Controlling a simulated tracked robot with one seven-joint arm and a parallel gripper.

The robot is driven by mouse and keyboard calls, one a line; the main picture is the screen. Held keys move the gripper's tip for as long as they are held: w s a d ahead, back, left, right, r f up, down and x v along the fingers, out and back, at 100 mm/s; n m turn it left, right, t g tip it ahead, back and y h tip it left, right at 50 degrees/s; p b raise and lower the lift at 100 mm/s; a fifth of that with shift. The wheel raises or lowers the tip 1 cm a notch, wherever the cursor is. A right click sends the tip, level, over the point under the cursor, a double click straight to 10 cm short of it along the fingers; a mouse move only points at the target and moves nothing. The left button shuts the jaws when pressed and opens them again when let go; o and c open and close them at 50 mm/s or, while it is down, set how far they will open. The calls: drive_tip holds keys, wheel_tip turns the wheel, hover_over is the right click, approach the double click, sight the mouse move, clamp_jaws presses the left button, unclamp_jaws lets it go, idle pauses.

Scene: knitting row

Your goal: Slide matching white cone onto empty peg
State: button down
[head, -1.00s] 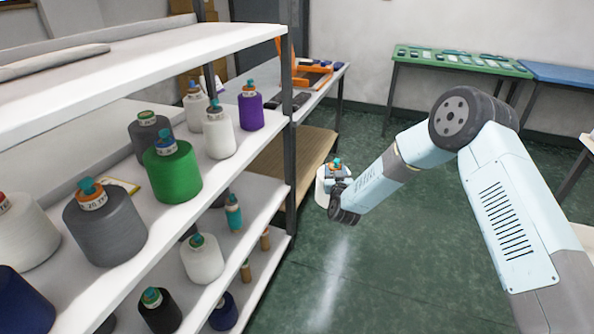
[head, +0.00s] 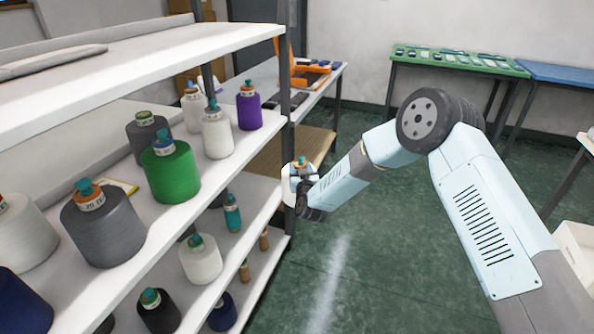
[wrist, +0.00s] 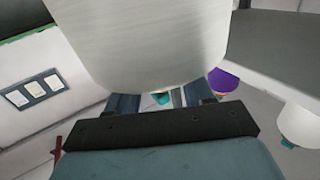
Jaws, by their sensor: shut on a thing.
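My gripper (head: 304,184) is shut on a white cone (wrist: 150,40) with an orange and teal top. In the head view, the held cone (head: 287,181) is beside the shelf's front post, partly hidden by my gripper and the post. In the wrist view, it fills the upper middle, between and beyond the fingers. White cones stand on the upper open shelf (head: 217,134) and on the shelf below (head: 202,261). I cannot make out an empty peg for certain; small tan upright pieces (head: 264,239) stand on the lowest shelf.
The metal post (head: 292,120) and white shelf edges are close to my gripper. A green cone (head: 170,172), a grey cone (head: 102,229) and a purple cone (head: 249,106) stand on the rack. Green floor (head: 390,250) is clear to the right.

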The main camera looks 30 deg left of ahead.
drive_tip(key=w+d+r, duration=0.2)
drive_tip(key=d, duration=0.7)
drive_tip(key=w+d+r, duration=0.2)
drive_tip(key=d+r, duration=0.1)
drive_tip(key=d, duration=0.6)
drive_tip(key=w+d+r, duration=0.2)
drive_tip(key=d, duration=0.7)
drive_tip(key=shift+w+r, duration=0.25)
drive_tip(key=shift+w, duration=0.05)
idle(0.4)
drive_tip(key=shift+d, duration=0.15)
drive_tip(key=w+d+f+m+t+h, duration=0.2)
drive_tip(key=w+d, duration=0.1)
drive_tip(key=d, duration=0.7)
drive_tip(key=w+d+f+m+t+h, duration=0.1)
drive_tip(key=w+d+f+m+h, duration=0.15)
drive_tip(key=d, duration=0.85)
drive_tip(key=s+d+f+m+t+h, duration=0.1)
drive_tip(key=d+h, duration=0.3)
drive_tip(key=d, duration=0.8)
drive_tip(key=d+f+m+h, duration=0.2)
drive_tip(key=d+m+h, duration=0.1)
drive_tip(key=d, duration=0.9)
drive_tip(key=shift+s+f+t+h, duration=0.2)
drive_tip(key=shift+s+t+h, duration=0.15)
drive_tip(key=shift+s+t, duration=0.05)
drive_tip(key=shift+s, duration=0.15)
